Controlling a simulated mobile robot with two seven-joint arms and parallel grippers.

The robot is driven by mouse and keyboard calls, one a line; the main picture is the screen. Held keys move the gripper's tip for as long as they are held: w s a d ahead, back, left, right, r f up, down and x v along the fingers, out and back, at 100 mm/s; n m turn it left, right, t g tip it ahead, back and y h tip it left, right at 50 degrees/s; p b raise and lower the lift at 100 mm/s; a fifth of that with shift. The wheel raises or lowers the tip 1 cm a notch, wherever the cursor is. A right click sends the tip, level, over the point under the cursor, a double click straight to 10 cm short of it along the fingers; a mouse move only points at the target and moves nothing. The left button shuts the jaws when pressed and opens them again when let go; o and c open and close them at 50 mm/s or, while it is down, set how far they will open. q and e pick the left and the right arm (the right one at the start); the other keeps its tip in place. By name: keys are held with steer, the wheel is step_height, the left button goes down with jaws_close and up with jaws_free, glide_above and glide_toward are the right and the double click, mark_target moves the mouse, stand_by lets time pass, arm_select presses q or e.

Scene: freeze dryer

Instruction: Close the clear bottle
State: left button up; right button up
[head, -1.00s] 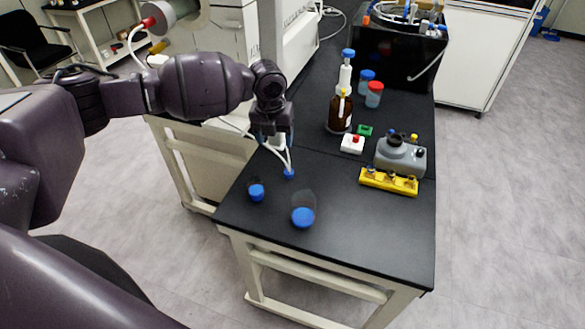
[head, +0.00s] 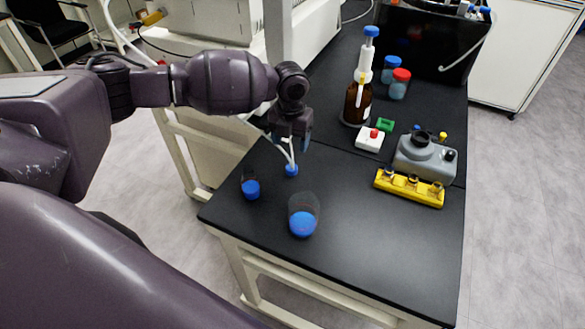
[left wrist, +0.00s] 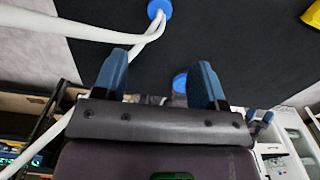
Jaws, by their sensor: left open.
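Two see-through vessels with blue lower parts stand on the black bench in the head view: a larger one (head: 303,216) near the front edge and a smaller one (head: 250,186) to its left. I cannot tell which is the clear bottle, or whether the blue is liquid or a cap. A blue cap-like piece (head: 291,170) with white tubes sits behind them; it also shows in the left wrist view (left wrist: 160,9). My left gripper (head: 291,142) is open and empty above and behind that piece. In the left wrist view, another blue round thing (left wrist: 180,83) shows between its fingers (left wrist: 161,64).
A yellow rack (head: 409,188), a grey device (head: 425,158), a white box with a red button (head: 370,139) and a brown bottle (head: 356,103) stand to the right. White tubes (left wrist: 60,23) pass close to my left gripper. The bench's front right is clear.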

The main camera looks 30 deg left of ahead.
arm_select(q)
steer(key=shift+f, duration=0.1)
glide_above(292, 167)
steer(key=s, duration=0.1)
step_height(292, 167, down, 5)
steer(key=shift+d+b, duration=0.15)
steer(key=shift+b, duration=0.15)
steer(key=shift+f, duration=0.25)
steer(key=f, duration=0.2)
steer(key=w+f, duration=0.1)
steer(key=f, duration=0.1)
steer(key=shift+f, duration=0.15)
steer(key=shift+a+f, duration=0.2)
steer(key=shift+f, duration=0.25)
